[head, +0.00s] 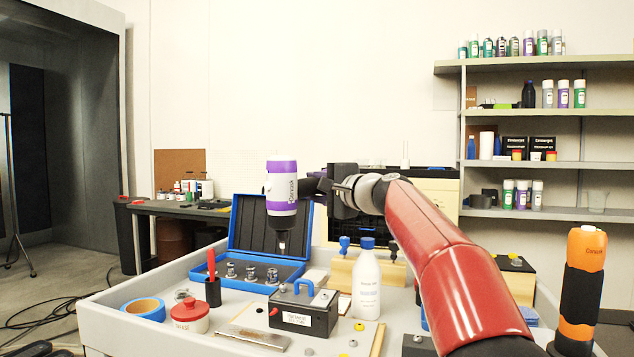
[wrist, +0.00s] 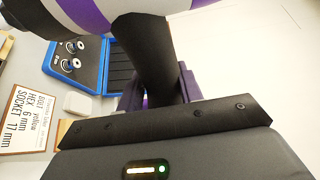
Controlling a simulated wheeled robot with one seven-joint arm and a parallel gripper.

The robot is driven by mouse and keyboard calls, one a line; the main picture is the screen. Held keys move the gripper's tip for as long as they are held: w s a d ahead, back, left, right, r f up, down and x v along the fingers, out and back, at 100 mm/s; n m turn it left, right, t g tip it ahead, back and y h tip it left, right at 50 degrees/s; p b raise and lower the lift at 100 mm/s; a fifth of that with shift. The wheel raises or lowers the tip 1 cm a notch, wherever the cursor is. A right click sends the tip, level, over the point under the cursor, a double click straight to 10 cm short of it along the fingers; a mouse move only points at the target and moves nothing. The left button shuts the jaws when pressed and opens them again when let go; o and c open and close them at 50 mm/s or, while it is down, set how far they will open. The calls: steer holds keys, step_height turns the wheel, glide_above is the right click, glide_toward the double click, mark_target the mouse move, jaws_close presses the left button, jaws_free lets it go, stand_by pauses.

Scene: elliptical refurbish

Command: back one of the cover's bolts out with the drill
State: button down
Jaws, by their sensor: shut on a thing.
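My gripper (head: 314,188) is shut on a purple and white drill (head: 281,190). In the wrist view its purple-edged fingers (wrist: 158,92) close around the drill's black part (wrist: 146,55). The drill hangs upright, nose down, in the air above the blue case's front side. A small silver piece shows at its nose; I cannot tell whether it is a bare tip or a socket. A black box (head: 290,322) with a blue handle stands on the bench below. Yellow and dark bolt heads (head: 359,327) show on a pale plate beside it. I cannot tell which part is the cover.
The open blue case (head: 270,226) holds several silver sockets. A white bottle (head: 366,285), red-lidded jar (head: 190,315), blue tape roll (head: 143,309) and black cup crowd the bench. An orange tool (head: 582,285) stands at right. The wrist view shows a card (wrist: 30,119) reading yellow, hex 6 mm, socket 17 mm.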

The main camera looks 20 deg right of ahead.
step_height(320, 180, down, 6)
steer(key=b, duration=0.5)
steer(key=shift+a+f, duration=0.1)
steer(key=shift+r, duration=0.2)
stand_by(0.8)
steer(key=shift+r+p, duration=2.6)
steer(key=shift+r, duration=1.75)
steer(key=shift+s, duration=0.1)
